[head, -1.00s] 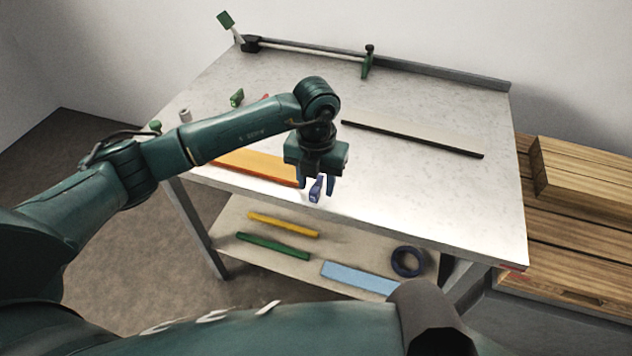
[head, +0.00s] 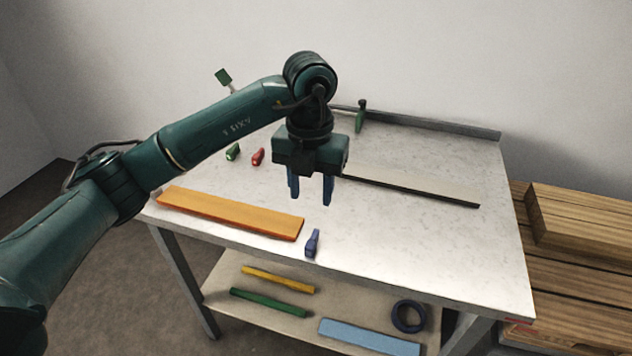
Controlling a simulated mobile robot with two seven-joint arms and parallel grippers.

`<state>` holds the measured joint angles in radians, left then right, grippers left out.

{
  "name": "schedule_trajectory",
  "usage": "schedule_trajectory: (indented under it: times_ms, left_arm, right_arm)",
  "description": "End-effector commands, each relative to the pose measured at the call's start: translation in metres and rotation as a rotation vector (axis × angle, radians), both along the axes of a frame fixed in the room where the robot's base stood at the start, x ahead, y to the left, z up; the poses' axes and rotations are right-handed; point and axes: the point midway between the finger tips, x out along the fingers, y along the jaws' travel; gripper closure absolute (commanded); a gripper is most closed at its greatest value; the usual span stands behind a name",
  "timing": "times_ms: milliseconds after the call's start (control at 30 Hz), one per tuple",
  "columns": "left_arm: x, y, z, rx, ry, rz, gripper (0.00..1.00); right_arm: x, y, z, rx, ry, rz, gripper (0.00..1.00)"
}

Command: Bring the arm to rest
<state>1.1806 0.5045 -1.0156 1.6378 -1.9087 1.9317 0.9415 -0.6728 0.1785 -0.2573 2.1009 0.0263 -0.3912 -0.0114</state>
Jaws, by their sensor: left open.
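My left gripper (head: 311,198) hangs above the middle of the white table (head: 420,235) with its fingers pointing down. Its two fingers are apart with nothing between them. A small blue clamp (head: 313,243) stands on the table near the front edge, below the gripper and apart from it. My left arm comes in from the left and hides part of the table's back left. My right gripper is not in view.
An orange board (head: 230,212) lies at the table's front left. A grey strip (head: 415,184) lies at the right. Below, a shelf holds a blue board (head: 368,337). Stacked wood (head: 580,225) stands at the right.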

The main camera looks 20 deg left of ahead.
Motion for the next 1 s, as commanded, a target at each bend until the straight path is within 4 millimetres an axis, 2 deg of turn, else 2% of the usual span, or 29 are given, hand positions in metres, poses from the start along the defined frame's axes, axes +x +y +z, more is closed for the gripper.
schedule_trajectory:
  times_ms: [167, 267, 367, 467, 500, 600, 667, 767, 867, 933, 1000]
  left_arm:
    - [-0.002, -0.003, -0.002, -0.013, 0.005, -0.008, 0.58]
    - [-0.012, -0.022, -0.015, -0.102, 0.043, -0.052, 0.58]
    - [-0.038, -0.064, -0.034, -0.315, 0.125, -0.134, 0.58]
    - [-0.079, -0.122, -0.040, -0.664, 0.231, -0.198, 0.58]
    - [-0.094, -0.143, -0.035, -0.816, 0.267, -0.201, 0.58]
    - [-0.119, -0.180, -0.012, -1.187, 0.333, -0.142, 0.58]
    - [-0.125, -0.192, 0.006, -1.399, 0.358, -0.057, 0.58]
    - [-0.119, -0.194, 0.031, -1.711, 0.375, 0.162, 0.58]
    - [-0.099, -0.176, 0.039, -1.954, 0.362, 0.474, 0.58]
    - [-0.082, -0.154, 0.029, -2.067, 0.338, 0.742, 0.58]
    - [-0.069, -0.127, 0.007, -2.121, 0.307, 1.038, 0.58]
  right_arm:
    - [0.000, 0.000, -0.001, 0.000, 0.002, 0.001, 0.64]
    - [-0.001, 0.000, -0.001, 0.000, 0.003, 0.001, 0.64]
    - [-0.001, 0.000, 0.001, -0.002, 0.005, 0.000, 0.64]
    - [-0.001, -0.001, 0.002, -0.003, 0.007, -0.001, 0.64]
    - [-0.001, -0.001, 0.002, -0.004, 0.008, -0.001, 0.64]
    - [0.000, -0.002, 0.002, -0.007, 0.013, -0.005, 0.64]
    - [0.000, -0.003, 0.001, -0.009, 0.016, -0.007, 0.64]
    - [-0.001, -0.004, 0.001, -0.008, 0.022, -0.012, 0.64]
    - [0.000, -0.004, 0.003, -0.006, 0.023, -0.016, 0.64]
    - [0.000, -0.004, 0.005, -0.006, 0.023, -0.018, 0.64]
    - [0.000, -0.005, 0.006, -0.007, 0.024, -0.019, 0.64]
